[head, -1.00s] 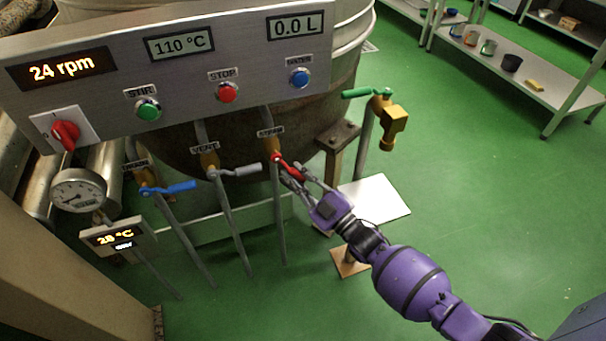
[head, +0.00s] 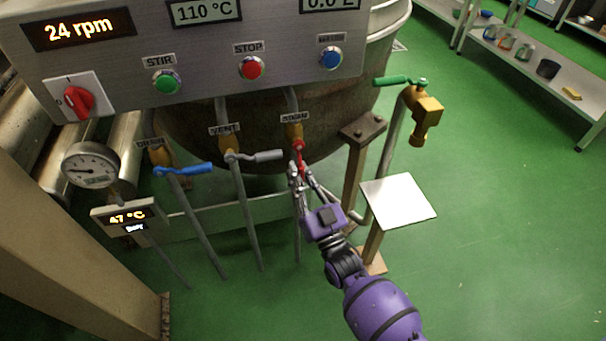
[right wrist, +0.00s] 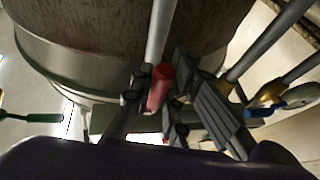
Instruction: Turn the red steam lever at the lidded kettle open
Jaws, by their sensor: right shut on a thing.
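The red steam lever (head: 300,158) sits on a brass valve on a grey pipe, under a label at the right of the kettle's lower front. It points down, nearly in line with its pipe. My right gripper (head: 304,180) is shut on the lever, its fingers around the lower part. In the right wrist view the red lever (right wrist: 160,86) shows between the two dark fingers (right wrist: 158,105). The kettle (head: 335,125) stands behind the control panel (head: 205,60). My left gripper is not in view.
The grey vent lever (head: 262,156) and blue drain lever (head: 188,169) are to the left. A brass tap with a green handle (head: 400,81) is to the right. A square plate on a post (head: 398,200) stands close right of my arm. Green floor is clear further right.

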